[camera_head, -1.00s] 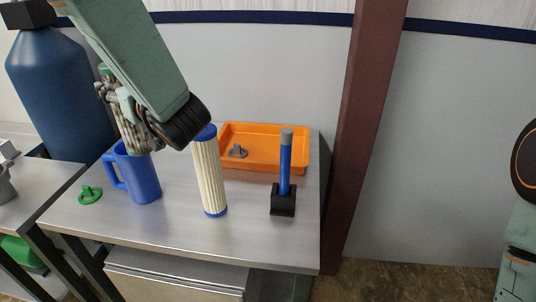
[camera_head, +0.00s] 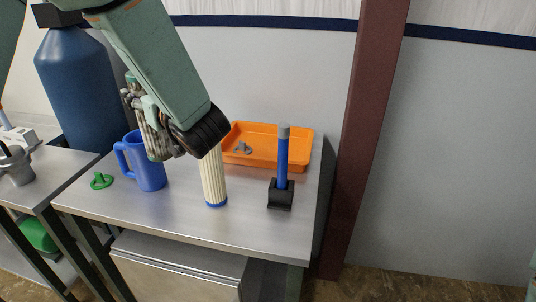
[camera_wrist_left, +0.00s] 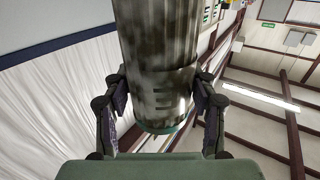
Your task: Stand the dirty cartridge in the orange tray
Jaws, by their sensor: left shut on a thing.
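My left gripper (camera_head: 143,100) is shut on the dirty cartridge (camera_head: 152,137), a ribbed cylinder with grey-brown stains. In the head view it hangs near the top right of the blue jug, partly hidden by my arm. In the left wrist view the stained cartridge (camera_wrist_left: 160,60) stands between the two fingers (camera_wrist_left: 160,108). My right gripper is not in view.
A clean cream cartridge (camera_head: 214,180) stands upright between the jug (camera_head: 150,177) and the tray, its top hidden by my arm. A blue rod (camera_head: 283,160) stands in a black holder (camera_head: 281,195) in front of the tray. A green ring piece (camera_head: 101,181) lies left of the jug.

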